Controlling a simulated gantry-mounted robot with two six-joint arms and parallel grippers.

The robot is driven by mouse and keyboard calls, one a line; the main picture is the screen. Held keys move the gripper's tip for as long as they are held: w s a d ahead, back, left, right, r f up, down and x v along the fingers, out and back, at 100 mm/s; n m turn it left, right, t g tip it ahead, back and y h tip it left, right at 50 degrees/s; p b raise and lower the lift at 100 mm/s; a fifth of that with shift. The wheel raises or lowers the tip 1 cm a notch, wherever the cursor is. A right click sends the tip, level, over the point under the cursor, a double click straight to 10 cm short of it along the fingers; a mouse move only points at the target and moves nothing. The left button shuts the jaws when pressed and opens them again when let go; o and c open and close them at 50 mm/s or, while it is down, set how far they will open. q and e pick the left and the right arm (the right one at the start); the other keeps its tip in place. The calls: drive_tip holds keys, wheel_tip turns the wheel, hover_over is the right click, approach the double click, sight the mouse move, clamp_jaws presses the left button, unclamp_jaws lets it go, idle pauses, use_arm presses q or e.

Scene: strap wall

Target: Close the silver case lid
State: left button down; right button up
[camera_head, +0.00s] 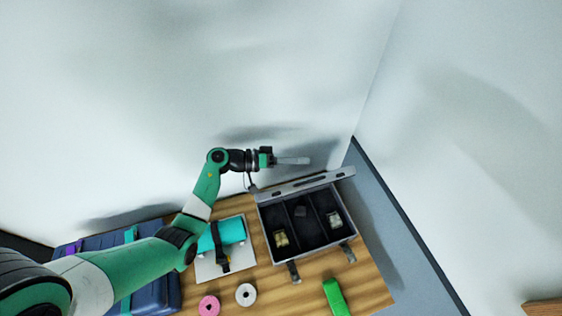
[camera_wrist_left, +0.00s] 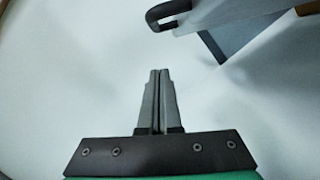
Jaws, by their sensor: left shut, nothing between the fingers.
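The silver case (camera_head: 264,226) stands open on the wooden table, with a dark interior split into compartments that hold a few small items. Its lid (camera_head: 310,184) is raised at the back edge, seen nearly edge-on as a grey strip. My left gripper (camera_head: 306,161) is shut and empty, above and behind the lid in the head view, apart from it as far as I can tell. In the left wrist view my left gripper (camera_wrist_left: 159,72) shows its two fingers together. A grey panel with a dark handle (camera_wrist_left: 168,13) shows at the top there. My right gripper is not in view.
A blue case (camera_head: 158,290) lies at the left under my left arm. A white board with a teal pouch (camera_head: 230,231) sits beside the silver case. A pink roll (camera_head: 209,305), a white roll (camera_head: 246,294) and a green block (camera_head: 335,297) lie in front. A white wall is behind.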

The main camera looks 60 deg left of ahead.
use_arm(q)
drive_tip(key=shift+s+d+f, duration=0.3)
drive_tip(key=shift+d+f, duration=0.3)
drive_tip(key=shift+d, duration=0.15)
drive_tip(key=shift+s+d+f, duration=0.25)
drive_tip(key=shift+d+f, duration=0.3)
drive_tip(key=shift+d, duration=0.15)
